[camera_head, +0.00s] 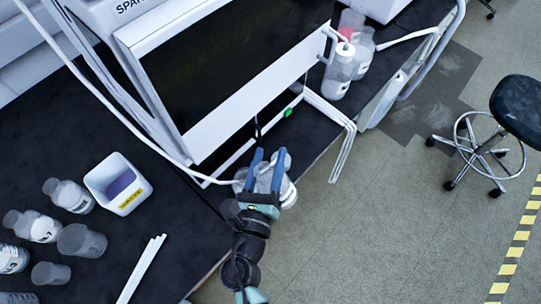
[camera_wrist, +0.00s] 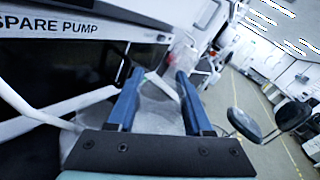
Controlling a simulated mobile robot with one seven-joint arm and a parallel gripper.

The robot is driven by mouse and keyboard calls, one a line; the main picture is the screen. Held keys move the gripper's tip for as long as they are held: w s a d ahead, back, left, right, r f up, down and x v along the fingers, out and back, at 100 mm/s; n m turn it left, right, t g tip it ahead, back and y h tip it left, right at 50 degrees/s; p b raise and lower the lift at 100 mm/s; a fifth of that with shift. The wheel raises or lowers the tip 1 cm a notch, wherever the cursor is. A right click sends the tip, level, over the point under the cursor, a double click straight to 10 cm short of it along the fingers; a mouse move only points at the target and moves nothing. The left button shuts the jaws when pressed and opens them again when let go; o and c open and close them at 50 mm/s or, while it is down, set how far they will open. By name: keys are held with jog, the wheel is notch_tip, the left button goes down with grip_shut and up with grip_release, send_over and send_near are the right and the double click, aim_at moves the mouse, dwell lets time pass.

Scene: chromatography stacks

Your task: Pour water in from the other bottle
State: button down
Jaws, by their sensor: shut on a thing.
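My gripper (camera_head: 266,160) is at the front edge of the dark bench, shut on a clear bottle (camera_head: 265,178). The bottle shows between the blue fingers, and a pale label shows to the right. Clear and pale parts stick out on both sides of the fingers; I cannot tell whether a second bottle is there. In the wrist view my gripper (camera_wrist: 160,72) has the see-through bottle (camera_wrist: 158,108) between its fingers. Its contents and exact tilt are unclear.
Several bottles (camera_head: 70,196) stand at the left beside a white box (camera_head: 118,184) with a yellow label. A large white-framed unit (camera_head: 220,70) with a dark front and white tubes rises behind my gripper. A stool (camera_head: 490,120) stands on open floor at the right.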

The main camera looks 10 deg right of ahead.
jog(key=shift+r, duration=0.25)
jog(key=shift+w+a+r+n+p, duration=0.2)
jog(key=shift+a+r+n+p, duration=0.3)
jog(key=shift+p, duration=0.7)
jog(key=shift+d+n, duration=0.1)
jog(key=shift+n, duration=0.2)
jog(key=shift+w+f+n+p, duration=0.1)
jog(key=shift+f+n+p, duration=0.15)
jog(key=shift+n+p, duration=0.4)
jog(key=shift+f+n, duration=0.2)
jog(key=shift+n, duration=0.05)
